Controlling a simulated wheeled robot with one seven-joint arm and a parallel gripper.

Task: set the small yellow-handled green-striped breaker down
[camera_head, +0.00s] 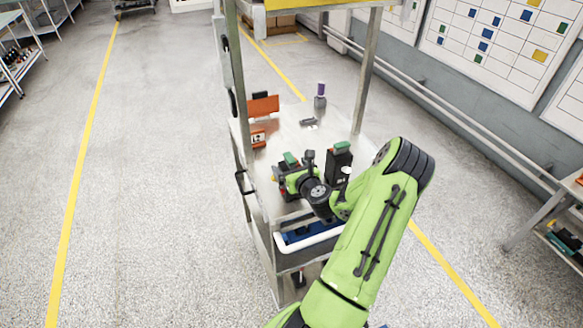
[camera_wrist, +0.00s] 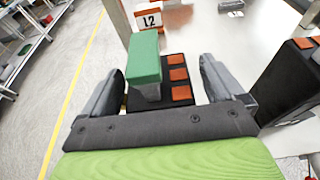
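My gripper (camera_head: 291,175) is low over the near left part of the cart's top. In the wrist view my gripper (camera_wrist: 163,80) has its two grey fingers wide apart, on either side of a small black breaker (camera_wrist: 147,103) with a green handle and orange squares. A narrow gap shows between the breaker and the right finger; contact on the left is hard to judge. The breaker's green handle also shows in the head view (camera_head: 290,158). Its underside is hidden. I cannot clearly make out a yellow handle or green stripe.
A taller black breaker with a green top (camera_head: 339,160) stands close on the right. An orange-and-white L2 sign (camera_wrist: 150,20) and an orange panel (camera_head: 263,106) lie beyond. A purple-topped item (camera_head: 320,96) stands farther back. The cart's middle (camera_head: 295,133) is mostly clear; metal posts rise at its sides.

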